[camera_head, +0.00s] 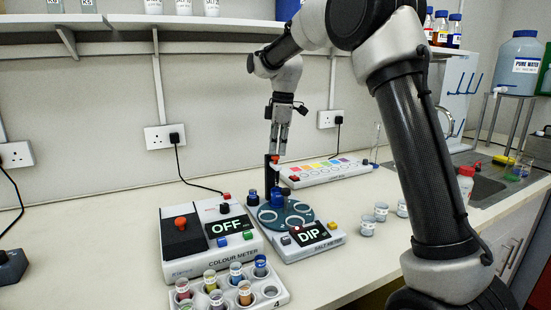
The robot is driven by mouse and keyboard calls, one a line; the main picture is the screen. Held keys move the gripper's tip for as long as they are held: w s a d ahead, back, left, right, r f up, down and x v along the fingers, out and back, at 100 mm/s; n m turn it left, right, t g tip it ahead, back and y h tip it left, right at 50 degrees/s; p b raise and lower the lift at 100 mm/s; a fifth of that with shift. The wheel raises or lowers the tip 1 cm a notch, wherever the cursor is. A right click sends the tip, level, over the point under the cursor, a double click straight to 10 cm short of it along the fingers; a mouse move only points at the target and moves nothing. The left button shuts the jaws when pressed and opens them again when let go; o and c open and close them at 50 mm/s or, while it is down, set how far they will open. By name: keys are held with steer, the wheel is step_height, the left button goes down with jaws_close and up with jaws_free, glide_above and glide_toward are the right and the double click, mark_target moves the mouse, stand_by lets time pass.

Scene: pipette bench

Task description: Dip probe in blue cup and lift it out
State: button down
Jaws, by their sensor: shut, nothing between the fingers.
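The salt meter (327,239) stands mid-bench, its screen reading "DIP". A round teal disc (268,218) with several white ringed places is at its back left. A blue cup-like piece (277,198) stands on the disc. A dark upright post (267,175) rises behind it, with a red-topped part (276,160) near its top; this looks like the probe holder, but the probe tip is hidden or too small to tell. My gripper (278,150) points down just above the red-topped part, fingers shut with nothing between them. I cannot tell whether it touches that part.
The colour meter (212,237), reading "OFF", stands left of the salt meter. A white rack (225,302) of several coloured cups is in front. A colour-strip tray (325,172) lies behind; loose cups (367,226) stand right. The front right bench is partly hidden by my arm.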

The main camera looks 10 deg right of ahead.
steer(key=shift+f, duration=0.1)
step_height(320, 180, down, 5)
steer(key=shift+r, duration=0.1)
steer(key=d, duration=0.2)
steer(key=d+r, duration=0.1)
steer(key=shift+s, duration=0.25)
stand_by(0.4)
steer(key=shift+r, duration=0.15)
step_height(320, 180, up, 12)
steer(key=d, duration=0.1)
stand_by(0.3)
steer(key=shift+s+d, duration=0.1)
